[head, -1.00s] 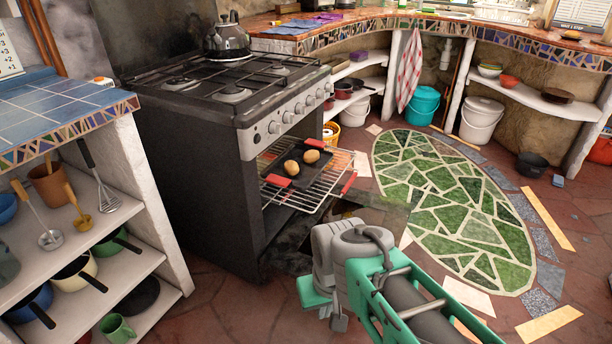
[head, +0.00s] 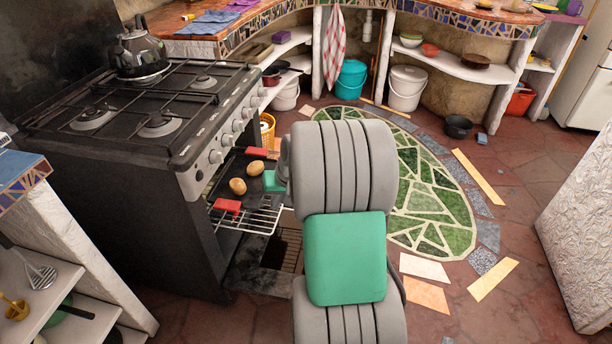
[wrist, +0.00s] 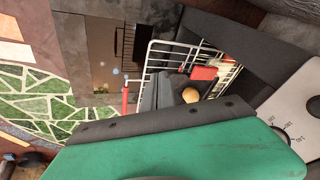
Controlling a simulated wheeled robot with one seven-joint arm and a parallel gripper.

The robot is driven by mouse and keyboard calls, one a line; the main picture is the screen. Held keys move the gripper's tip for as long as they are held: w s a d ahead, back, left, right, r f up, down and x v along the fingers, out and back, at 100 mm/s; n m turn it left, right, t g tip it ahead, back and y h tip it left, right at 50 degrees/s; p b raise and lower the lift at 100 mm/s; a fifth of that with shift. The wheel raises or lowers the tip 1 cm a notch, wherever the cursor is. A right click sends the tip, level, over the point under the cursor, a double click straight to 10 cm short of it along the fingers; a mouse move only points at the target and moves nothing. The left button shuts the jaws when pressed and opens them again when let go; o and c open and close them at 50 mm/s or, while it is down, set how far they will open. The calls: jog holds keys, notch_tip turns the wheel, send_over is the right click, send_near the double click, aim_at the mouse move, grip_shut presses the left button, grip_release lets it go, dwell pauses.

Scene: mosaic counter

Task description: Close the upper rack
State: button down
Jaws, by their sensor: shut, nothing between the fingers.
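The upper rack (head: 262,217) is a light wire rack drawn partly out of the oven. In the head view my arm hides its right part and outer edge. The rack also shows in the wrist view (wrist: 168,48), with a red grip (wrist: 125,100) at its outer edge. A dark tray (head: 240,170) with two red handles and two round buns (head: 238,186) sits on the rack. My gripper (wrist: 160,92) is shut and empty, close to the rack and tray in the wrist view. Contact cannot be told. In the head view it is mostly hidden behind my arm.
The stove (head: 150,150) stands at the left with a kettle (head: 140,55) on top. The oven door (head: 262,278) is folded down below the rack. Shelves (head: 40,285) are at lower left. The floor around the green mosaic (head: 430,190) is mostly clear.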

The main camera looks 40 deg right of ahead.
jog(key=s+d+f+m+t+h+p, duration=0.1)
jog(key=d+f+m+p, duration=0.1)
jog(key=d, duration=0.8)
jog(key=s+d+f+m+t+p, duration=0.1)
jog(key=d+f+m+p, duration=0.1)
jog(key=d, duration=0.8)
jog(key=w+a+f+b, duration=0.2)
jog(key=w+f, duration=0.6)
jog(key=f, duration=0.1)
jog(key=shift+w+a, duration=0.35)
jog(key=shift+w+f, duration=0.1)
